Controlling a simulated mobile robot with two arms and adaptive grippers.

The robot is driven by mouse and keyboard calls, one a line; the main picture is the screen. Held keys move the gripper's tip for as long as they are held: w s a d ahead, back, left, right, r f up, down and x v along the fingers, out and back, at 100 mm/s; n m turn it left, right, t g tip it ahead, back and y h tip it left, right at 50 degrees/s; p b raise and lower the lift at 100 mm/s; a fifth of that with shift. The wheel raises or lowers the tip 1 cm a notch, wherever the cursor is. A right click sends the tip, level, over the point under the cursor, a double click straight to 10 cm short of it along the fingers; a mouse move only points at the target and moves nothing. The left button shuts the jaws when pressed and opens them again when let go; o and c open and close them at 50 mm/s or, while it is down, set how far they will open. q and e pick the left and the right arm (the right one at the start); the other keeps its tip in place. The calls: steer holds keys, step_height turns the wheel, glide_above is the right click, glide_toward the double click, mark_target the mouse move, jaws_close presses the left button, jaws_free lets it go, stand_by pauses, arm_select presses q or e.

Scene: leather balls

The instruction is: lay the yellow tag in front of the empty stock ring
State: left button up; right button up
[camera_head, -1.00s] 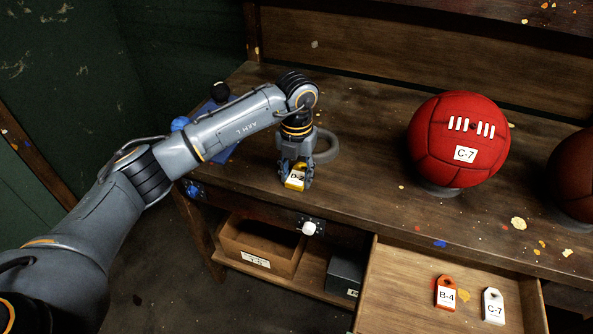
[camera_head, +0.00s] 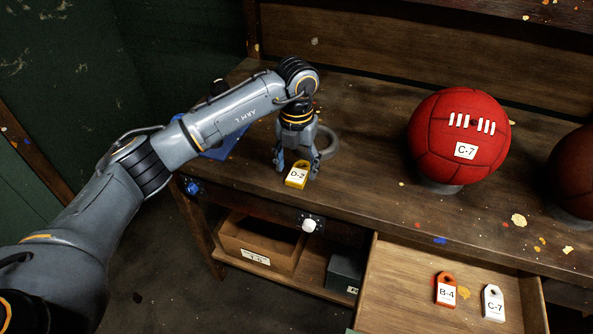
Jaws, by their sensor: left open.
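The yellow tag (camera_head: 297,175), marked D-2, lies on the bench top near its front edge. It is in front of the empty grey stock ring (camera_head: 328,143), which is partly hidden behind my left gripper. My left gripper (camera_head: 296,171) points down just above and behind the tag. Its fingers are spread apart, one on each side of the tag. My right gripper does not show.
A red ball (camera_head: 459,137) marked C-7 rests on a ring to the right, with a brown ball (camera_head: 573,175) at the right edge. An open drawer (camera_head: 400,292) holds an orange tag (camera_head: 445,291) and a white tag (camera_head: 493,303). A blue object (camera_head: 222,143) lies behind my left arm.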

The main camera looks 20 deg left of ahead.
mark_target(297, 176)
arm_select(q)
step_height(297, 176, up, 10)
steer(key=b, duration=0.1)
stand_by(0.4)
